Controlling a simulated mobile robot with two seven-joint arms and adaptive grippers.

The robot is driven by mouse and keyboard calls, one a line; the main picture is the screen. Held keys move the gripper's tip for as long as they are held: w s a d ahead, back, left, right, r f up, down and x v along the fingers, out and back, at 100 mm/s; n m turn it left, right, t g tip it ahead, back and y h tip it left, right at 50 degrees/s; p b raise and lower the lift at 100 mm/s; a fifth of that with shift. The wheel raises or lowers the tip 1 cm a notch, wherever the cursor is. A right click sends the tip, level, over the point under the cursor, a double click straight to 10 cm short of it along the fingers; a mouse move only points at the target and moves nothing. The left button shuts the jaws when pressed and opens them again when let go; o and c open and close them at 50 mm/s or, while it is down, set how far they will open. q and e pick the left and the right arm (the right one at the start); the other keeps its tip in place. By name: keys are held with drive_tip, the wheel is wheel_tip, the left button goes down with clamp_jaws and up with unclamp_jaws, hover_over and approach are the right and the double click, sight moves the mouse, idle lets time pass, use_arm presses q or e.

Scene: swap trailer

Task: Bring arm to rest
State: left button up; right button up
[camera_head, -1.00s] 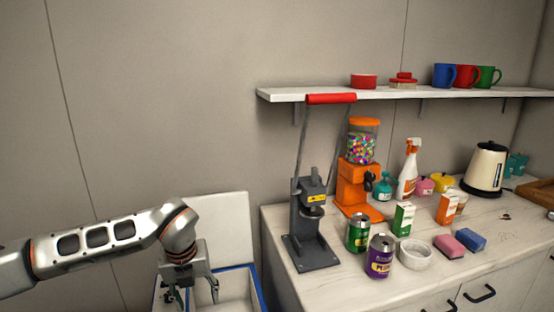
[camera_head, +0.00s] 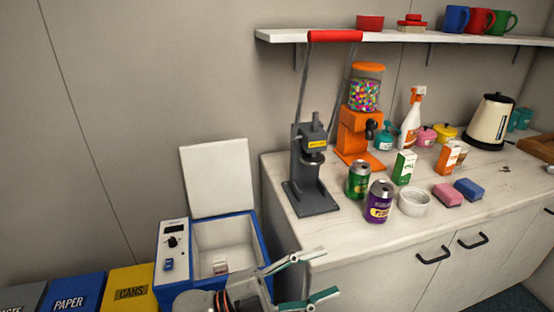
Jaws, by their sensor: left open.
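My left arm (camera_head: 215,300) shows only at its end, at the bottom edge of the picture. Its gripper (camera_head: 324,272) is open and empty, with the two teal-tipped fingers spread apart and pointing right. It is in front of the counter's left front corner, just right of the open blue and white cooler box (camera_head: 262,245). The right gripper is out of view.
The counter (camera_head: 335,235) holds a can press (camera_head: 312,170), a candy dispenser (camera_head: 357,130), a green can (camera_head: 358,181), a purple can (camera_head: 378,202) and a white bowl (camera_head: 413,202). Blue (camera_head: 72,295) and yellow (camera_head: 130,287) bins stand lower left. A shelf (camera_head: 385,36) is above.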

use_arm(q)
drive_tip(key=w+a+f+n+t+y, duration=0.4)
drive_tip(key=a+f+n+t+y, duration=0.75)
drive_tip(key=a+f+n, duration=0.5)
drive_tip(key=s+a+f+n+g+y, duration=0.2)
drive_tip(key=s+a+f, duration=0.3)
drive_tip(key=f, duration=0.3)
drive_tip(key=s+a+f+n+g+y, duration=0.3)
drive_tip(key=s+a+f, duration=0.3)
drive_tip(key=s+f, duration=0.2)
drive_tip(key=shift+s+a+f+n+y+b, duration=0.3)
drive_tip(key=shift+f+n+y+b, duration=0.15)
drive_tip(key=shift+f+y, duration=0.2)
